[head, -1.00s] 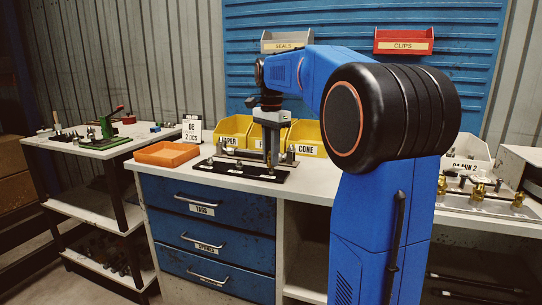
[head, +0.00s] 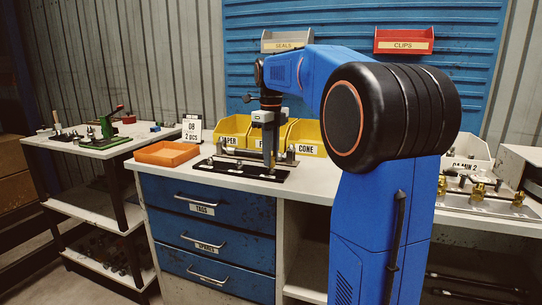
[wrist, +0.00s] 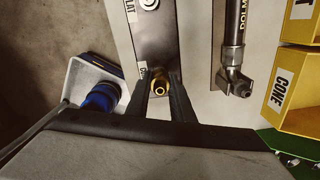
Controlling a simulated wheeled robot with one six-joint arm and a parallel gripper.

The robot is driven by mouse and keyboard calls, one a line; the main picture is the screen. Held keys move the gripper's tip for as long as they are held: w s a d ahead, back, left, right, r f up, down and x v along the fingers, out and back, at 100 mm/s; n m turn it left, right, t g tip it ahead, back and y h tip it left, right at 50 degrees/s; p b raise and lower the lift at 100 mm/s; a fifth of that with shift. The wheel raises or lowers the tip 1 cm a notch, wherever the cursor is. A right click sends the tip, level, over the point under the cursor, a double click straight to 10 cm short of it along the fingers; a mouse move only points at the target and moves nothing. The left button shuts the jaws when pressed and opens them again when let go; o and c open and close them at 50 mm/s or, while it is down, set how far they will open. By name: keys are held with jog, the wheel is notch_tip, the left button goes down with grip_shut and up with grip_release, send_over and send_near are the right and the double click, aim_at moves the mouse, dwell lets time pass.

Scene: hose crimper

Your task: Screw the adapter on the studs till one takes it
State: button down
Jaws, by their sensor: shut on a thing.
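The black stud plate (head: 240,172) lies on the blue drawer bench, with several small metal studs along it. My gripper (head: 268,172) points straight down over its right part. In the wrist view my gripper (wrist: 160,90) is shut on the brass adapter (wrist: 158,88), a ring-like end with a dark hole. The adapter is over the plate (wrist: 150,45), near a label partly hidden by a finger. A bare stud (wrist: 149,4) shows beside the "FLAT" label. Whether the adapter's lower end touches a stud is hidden.
Yellow bins (head: 305,138), one marked CONE, stand behind the plate. A hose with a metal elbow fitting (wrist: 237,82) lies between plate and bins. An orange tray (head: 167,153) is at the left, with a sign (head: 192,131) behind it. Brass fittings (head: 478,191) stand at the right.

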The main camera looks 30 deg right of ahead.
jog(key=c, duration=1.5)
grip_release()
jog(key=shift+o, duration=0.2)
notch_tip(320, 180, up, 17)
jog(key=shift+r, duration=0.2)
jog(key=s+a+f+n+t, duration=0.2)
jog(key=s+a+f+n, duration=0.9)
jog(key=s+f+n, duration=0.4)
jog(key=s+a+f+n+t, duration=0.1)
jog(key=s+a+f+n, duration=0.1)
jog(key=s+f+n, duration=0.5)
jog(key=s+a+f+n+t, duration=0.1)
jog(key=s+a+f+n, duration=0.1)
jog(key=s+f+n, duration=0.6)
notch_tip(320, 180, down, 7)
jog(key=shift+a+n+t, duration=0.4)
jog(key=shift+n, duration=0.5)
